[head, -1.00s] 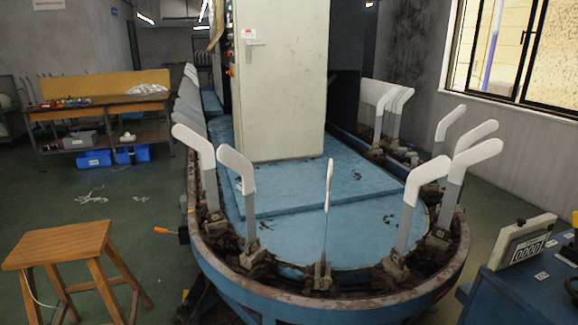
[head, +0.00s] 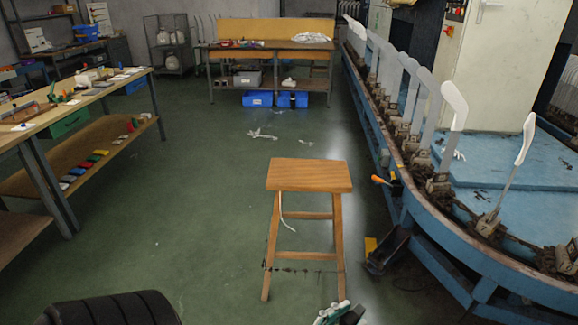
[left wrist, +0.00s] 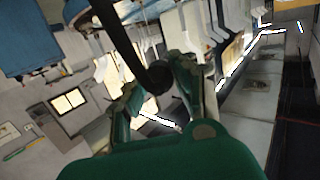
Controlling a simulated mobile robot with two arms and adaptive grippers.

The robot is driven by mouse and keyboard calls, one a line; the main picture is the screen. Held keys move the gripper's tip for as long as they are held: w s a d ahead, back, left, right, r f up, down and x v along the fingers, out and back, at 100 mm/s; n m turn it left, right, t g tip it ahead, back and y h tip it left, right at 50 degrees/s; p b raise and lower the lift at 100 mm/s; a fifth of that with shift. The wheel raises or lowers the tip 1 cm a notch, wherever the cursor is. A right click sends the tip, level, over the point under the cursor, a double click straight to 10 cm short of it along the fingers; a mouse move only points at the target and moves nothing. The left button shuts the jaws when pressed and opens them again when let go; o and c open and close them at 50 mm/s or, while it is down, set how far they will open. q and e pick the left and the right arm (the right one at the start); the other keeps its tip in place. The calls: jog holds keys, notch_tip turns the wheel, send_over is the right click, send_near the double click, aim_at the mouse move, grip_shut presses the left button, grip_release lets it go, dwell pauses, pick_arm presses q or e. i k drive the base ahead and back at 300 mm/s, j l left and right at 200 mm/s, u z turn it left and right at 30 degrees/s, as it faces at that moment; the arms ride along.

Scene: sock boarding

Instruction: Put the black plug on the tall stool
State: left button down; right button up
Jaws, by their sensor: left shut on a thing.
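The tall stool (head: 309,176) is wooden, with a square flat top and splayed legs, and stands on the green floor at the middle of the head view. Its top is bare, and a thin white strand hangs below it. My left gripper (head: 338,314) shows only in part at the bottom edge, in front of and below the stool. In the left wrist view my left gripper (left wrist: 161,95) is shut on the black plug (left wrist: 157,76), whose thick black cable runs to the upper left. My right gripper is not in view.
The blue oval machine (head: 510,280) with upright white sock boards stands right of the stool. An orange-handled tool (head: 381,180) sticks out from its side. A workbench (head: 75,105) is at left and another table (head: 270,45) at the back. Floor left of the stool is clear.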

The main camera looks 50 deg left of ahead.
aim_at(309, 171)
jog(key=j+z, duration=0.1)
jog(key=j, duration=0.65)
jog(key=k+j, duration=0.1)
jog(key=j, duration=0.65)
jog(key=z, duration=0.05)
